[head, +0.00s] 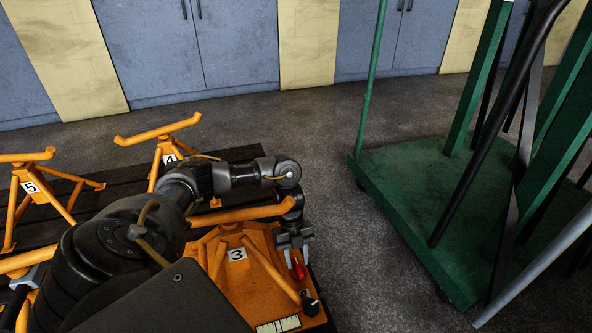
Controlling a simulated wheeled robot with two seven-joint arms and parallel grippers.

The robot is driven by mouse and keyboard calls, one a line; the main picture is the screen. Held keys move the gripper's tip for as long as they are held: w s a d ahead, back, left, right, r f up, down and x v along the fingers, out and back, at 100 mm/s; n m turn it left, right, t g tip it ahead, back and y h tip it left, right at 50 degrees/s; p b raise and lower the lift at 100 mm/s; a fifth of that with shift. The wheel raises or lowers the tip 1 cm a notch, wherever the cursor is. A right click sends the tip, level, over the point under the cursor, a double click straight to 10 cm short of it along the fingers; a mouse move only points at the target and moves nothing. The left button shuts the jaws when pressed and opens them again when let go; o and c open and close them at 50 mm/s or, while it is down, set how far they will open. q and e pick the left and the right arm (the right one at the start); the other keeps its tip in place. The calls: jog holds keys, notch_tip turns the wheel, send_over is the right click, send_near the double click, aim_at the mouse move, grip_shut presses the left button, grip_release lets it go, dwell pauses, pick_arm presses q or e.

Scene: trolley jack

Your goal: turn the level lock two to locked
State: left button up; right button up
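My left gripper (295,254) points down at the right end of the orange stand marked 3 (206,268). A small red piece (298,270) shows right below its fingertips; I cannot tell whether they touch it or grip it. A small black knob (309,303) sits on the orange base just below the red piece. No label names the level lock two, so I cannot tell which part it is or how it is set. My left arm hides part of the stand. My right gripper is not in view.
Orange stands marked 4 (163,146) and 5 (30,189) stand on a dark slatted platform (238,152) behind my arm. A green trolley (405,185) with upright posts and leaning bars is at right. Grey floor lies clear between them. Blue cabinets (232,45) line the back.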

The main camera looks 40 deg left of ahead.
pick_arm(q)
jog(key=shift+c, duration=0.5)
grip_shut()
